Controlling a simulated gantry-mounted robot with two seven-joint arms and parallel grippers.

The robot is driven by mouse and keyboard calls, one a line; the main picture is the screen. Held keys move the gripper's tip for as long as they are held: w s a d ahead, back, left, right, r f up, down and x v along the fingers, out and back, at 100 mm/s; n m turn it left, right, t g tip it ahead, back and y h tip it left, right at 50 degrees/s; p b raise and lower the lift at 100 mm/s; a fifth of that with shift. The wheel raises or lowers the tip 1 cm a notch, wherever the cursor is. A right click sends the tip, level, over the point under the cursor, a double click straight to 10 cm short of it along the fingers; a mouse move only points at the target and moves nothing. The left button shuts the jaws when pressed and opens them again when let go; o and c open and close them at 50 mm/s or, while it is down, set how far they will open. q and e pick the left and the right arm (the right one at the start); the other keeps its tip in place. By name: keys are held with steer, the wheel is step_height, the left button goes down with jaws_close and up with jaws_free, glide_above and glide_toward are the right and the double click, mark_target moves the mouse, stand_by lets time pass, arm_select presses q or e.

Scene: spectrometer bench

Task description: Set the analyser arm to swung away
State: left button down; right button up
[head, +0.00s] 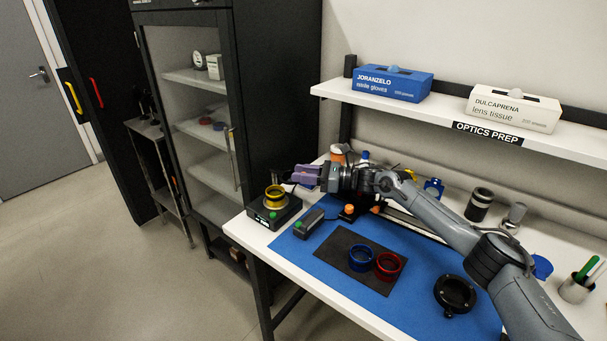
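My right arm reaches in from the lower right across the bench. Its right gripper (308,176) points left, above the back left part of the blue mat. Purple-grey parts show at the gripper's end, and I cannot tell if they are its fingers or something between them. A black device with orange knobs (349,210) stands on the mat just below the gripper, beside a rail (415,225). I cannot pick out the analyser arm for certain; my gripper and wrist cover part of that area. My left gripper is not in view.
A black unit with a yellow ring (275,192) stands at the bench's left corner, near a small grey box (310,221). Blue (362,270) and red rings (401,268) lie on a dark pad. A black round mount (455,310) is at right. A shelf (350,94) overhangs the back.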

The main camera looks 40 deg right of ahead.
steer(key=shift+r, duration=0.1)
steer(key=shift+r, duration=0.2)
step_height(320, 180, up, 4)
steer(key=shift+f+p, duration=0.25)
steer(key=shift+p, duration=0.3)
steer(key=s+d+r, duration=0.4)
steer(key=s+r, duration=0.3)
steer(key=s, duration=0.3)
steer(key=shift+s+d, duration=0.3)
